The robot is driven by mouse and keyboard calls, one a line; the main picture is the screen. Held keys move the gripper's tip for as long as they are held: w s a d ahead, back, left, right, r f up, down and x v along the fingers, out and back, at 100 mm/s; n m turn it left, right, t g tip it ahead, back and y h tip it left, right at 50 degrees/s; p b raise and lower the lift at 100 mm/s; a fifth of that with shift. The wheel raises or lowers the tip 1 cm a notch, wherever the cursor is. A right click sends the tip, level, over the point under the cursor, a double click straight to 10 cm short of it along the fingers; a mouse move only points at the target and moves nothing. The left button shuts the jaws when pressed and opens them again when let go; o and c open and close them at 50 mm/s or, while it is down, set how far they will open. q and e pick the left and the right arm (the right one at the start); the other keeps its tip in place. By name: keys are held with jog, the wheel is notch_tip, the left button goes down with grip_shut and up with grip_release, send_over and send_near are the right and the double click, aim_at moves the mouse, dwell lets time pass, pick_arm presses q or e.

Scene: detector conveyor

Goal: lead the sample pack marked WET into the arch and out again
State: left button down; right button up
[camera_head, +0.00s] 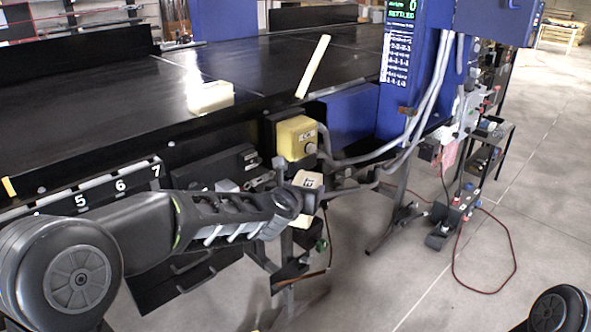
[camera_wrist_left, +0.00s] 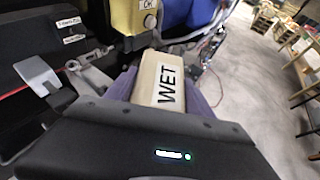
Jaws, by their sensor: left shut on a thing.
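The sample pack marked WET (camera_wrist_left: 160,82) is a cream block with black letters, held between the fingers of my left gripper (camera_wrist_left: 165,95) in the left wrist view. In the head view the pack (camera_head: 307,181) shows at the end of my left gripper (camera_head: 300,192), in front of the belt's near side and below the yellow box. The blue arch (camera_head: 365,112) stands over the belt at the right, with a display panel (camera_head: 402,40) on its post. The pack is outside the arch. My right gripper does not show.
A second cream block (camera_head: 209,96) lies on the black conveyor belt (camera_head: 110,85). A yellow strip (camera_head: 313,66) crosses the belt before the arch. A yellow control box (camera_head: 297,138) and grey hoses (camera_head: 375,152) jut out nearby. A numbered rack (camera_head: 100,192) runs along the near side.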

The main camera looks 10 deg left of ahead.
pick_arm(q)
jog(key=s+d+f, duration=0.3)
jog(key=s+f, duration=0.2)
jog(key=s, duration=0.1)
jog(key=s+d+f+n+y, duration=0.1)
jog(key=s+d+f, duration=0.2)
jog(key=s+f, duration=0.3)
jog(key=shift+s+d, duration=0.25)
jog(key=shift+s, duration=0.05)
jog(key=shift+d, duration=0.1)
